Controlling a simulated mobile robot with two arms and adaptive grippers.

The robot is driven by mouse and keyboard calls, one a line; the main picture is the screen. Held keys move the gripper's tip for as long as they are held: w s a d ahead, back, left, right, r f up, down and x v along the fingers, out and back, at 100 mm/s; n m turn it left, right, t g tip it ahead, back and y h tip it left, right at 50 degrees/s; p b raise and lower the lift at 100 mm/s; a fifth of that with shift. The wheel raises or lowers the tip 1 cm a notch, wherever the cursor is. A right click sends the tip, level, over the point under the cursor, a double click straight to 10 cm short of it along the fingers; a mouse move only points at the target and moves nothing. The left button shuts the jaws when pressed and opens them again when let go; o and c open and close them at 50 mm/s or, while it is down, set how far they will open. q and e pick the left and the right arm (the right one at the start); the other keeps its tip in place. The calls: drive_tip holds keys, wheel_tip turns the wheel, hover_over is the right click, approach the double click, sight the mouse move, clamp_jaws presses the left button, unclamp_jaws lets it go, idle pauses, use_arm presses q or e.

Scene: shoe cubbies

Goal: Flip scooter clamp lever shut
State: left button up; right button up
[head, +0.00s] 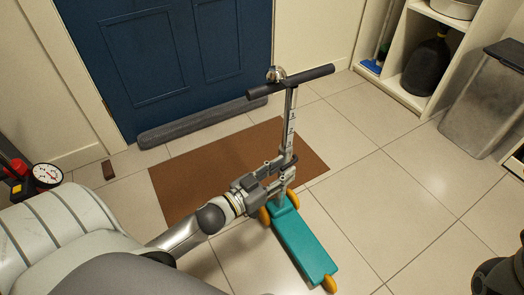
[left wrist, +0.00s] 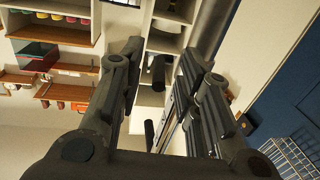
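The scooter stands upright, with a teal deck (head: 303,245), yellow wheels, a silver stem (head: 290,125) and a black handlebar (head: 300,80). My left gripper (head: 284,170) is at the lower part of the stem, above the deck. In the left wrist view my left gripper (left wrist: 166,66) has its two dark fingers spread wide apart. The silver stem (left wrist: 172,127) shows between them, nearer the right finger; I cannot tell whether they touch. The clamp lever is not clear in either view; the gripper covers much of that part of the stem. My right gripper is not identifiable.
A brown mat (head: 185,185) lies under and behind the scooter, before a blue door (head: 165,50) with a grey draught roll (head: 200,122). Tiled floor right of the scooter is clear.

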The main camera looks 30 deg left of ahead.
use_arm(q)
drive_tip(key=v, duration=1)
drive_tip(key=shift+s+a+r, duration=0.15)
drive_tip(key=shift+s+r, duration=0.05)
drive_tip(key=shift+r, duration=0.1)
